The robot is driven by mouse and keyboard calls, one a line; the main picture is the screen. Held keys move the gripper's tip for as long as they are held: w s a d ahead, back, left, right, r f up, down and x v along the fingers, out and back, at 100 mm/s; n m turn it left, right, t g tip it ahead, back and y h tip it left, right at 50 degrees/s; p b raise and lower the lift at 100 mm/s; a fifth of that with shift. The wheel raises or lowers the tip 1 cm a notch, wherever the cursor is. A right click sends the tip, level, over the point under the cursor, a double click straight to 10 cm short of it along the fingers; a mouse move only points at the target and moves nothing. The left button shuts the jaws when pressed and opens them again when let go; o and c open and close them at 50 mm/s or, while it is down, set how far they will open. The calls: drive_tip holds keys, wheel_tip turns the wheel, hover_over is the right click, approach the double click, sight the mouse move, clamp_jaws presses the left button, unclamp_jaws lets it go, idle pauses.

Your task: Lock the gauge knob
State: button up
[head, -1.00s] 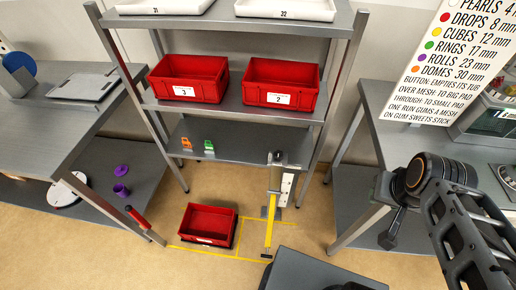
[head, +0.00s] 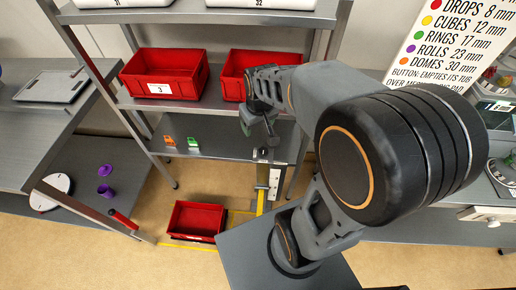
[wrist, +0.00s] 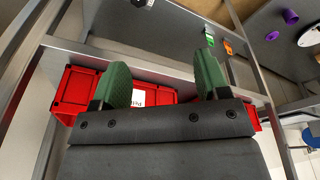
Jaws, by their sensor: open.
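An upright metal gauge post (head: 262,180) with a white scale strip (head: 274,183) and a yellow bar stands on the floor in front of the shelving, partly behind my arm. A small dark part sits near its top, too small to identify surely as the knob. My gripper (head: 258,130) hangs above the post, in front of the shelf, small and dark in the head view. In the wrist view my gripper (wrist: 162,75) has its two green fingers wide apart, with nothing between them. The gauge post cannot be made out in the wrist view.
Red bins (head: 165,74) stand on the middle shelf close to my arm. An orange clip (head: 169,141) and a green clip (head: 193,145) are on the lower shelf. A red crate (head: 196,220) sits on the floor left of the post. Benches flank both sides.

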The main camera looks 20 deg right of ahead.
drive_tip(key=n+g, duration=0.2)
hover_over(264, 151)
wheel_tip(264, 151, down, 13)
wheel_tip(264, 151, down, 15)
drive_tip(key=shift+s+r+p, duration=0.1)
drive_tip(key=shift+p, duration=0.35)
drive_tip(key=c, duration=0.9)
